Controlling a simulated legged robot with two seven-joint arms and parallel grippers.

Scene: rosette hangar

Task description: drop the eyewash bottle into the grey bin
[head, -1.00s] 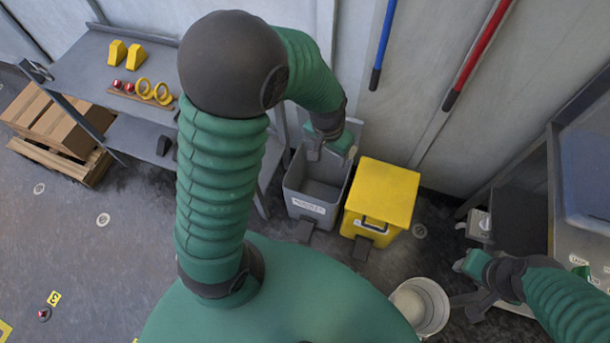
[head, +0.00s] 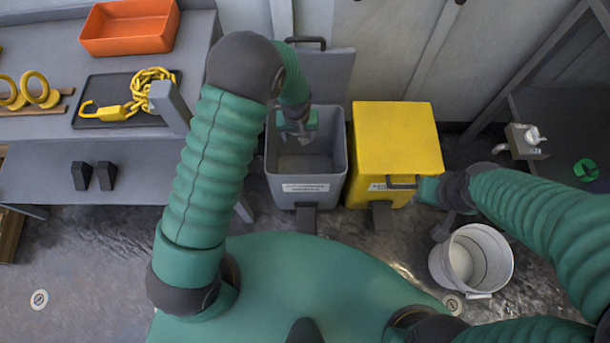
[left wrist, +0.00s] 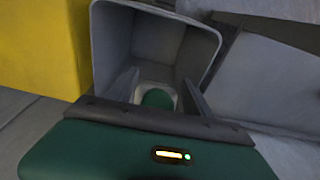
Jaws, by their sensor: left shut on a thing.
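The grey bin (head: 305,199) stands open against the wall, its lid tipped up behind. It also shows in the left wrist view (left wrist: 115,45). My left gripper (head: 298,132) is over the bin's opening, pointing down. In the left wrist view its fingers (left wrist: 158,98) are shut on a small white and green thing, the eyewash bottle (left wrist: 157,98), seen end-on against the bin's inside. In the head view the bottle is mostly hidden by the gripper. My right gripper (head: 440,212) is in front of the yellow bin; its fingers are too unclear to tell.
A yellow bin (head: 395,135) stands right beside the grey one. A white bucket (head: 470,258) is on the floor at right. A shelf bench at left holds an orange tray (head: 130,45) and a yellow chain (head: 145,90) on a dark tray.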

